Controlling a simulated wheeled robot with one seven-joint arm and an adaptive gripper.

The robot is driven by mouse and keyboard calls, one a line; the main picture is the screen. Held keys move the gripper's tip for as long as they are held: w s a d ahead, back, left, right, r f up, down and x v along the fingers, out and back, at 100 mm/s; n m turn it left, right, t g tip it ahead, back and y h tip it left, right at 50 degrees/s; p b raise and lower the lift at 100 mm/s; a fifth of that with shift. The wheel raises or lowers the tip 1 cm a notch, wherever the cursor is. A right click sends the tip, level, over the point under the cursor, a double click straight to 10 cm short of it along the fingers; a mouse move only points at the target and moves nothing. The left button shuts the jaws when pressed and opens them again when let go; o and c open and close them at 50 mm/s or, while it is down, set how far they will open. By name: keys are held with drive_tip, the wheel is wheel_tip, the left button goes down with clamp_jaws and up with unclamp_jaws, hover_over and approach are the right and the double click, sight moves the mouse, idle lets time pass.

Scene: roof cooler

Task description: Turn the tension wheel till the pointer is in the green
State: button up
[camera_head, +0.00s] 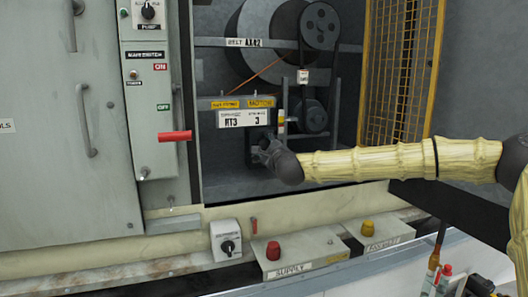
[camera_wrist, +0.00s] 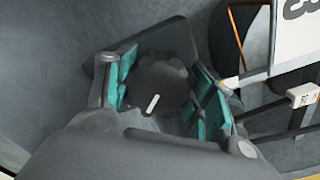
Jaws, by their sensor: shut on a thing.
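The tension wheel (camera_wrist: 160,82) is a dark round knob with a white mark, seen in the wrist view. My gripper (camera_wrist: 163,98) is around it, with teal finger pads on either side of it. In the head view my gripper (camera_head: 262,150) reaches into the open cabinet below the white label plate and hides most of the wheel. A small upright coloured strip (camera_head: 281,121) beside the label plate may be the tension scale. It is too small to read its pointer or a green zone.
A belt with pulleys (camera_head: 320,27) stands behind the wheel. A yellow mesh guard (camera_head: 398,75) is at the cabinet's right. A red handle (camera_head: 175,136) sticks out at the left. Control boxes with a red knob (camera_head: 273,250) and a yellow knob (camera_head: 367,227) lie along the front ledge.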

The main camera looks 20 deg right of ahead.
drive_tip(key=shift+d, duration=0.1)
idle(0.3)
drive_tip(key=o, duration=1)
drive_tip(key=s, duration=1.2)
drive_tip(key=shift+d, duration=0.15)
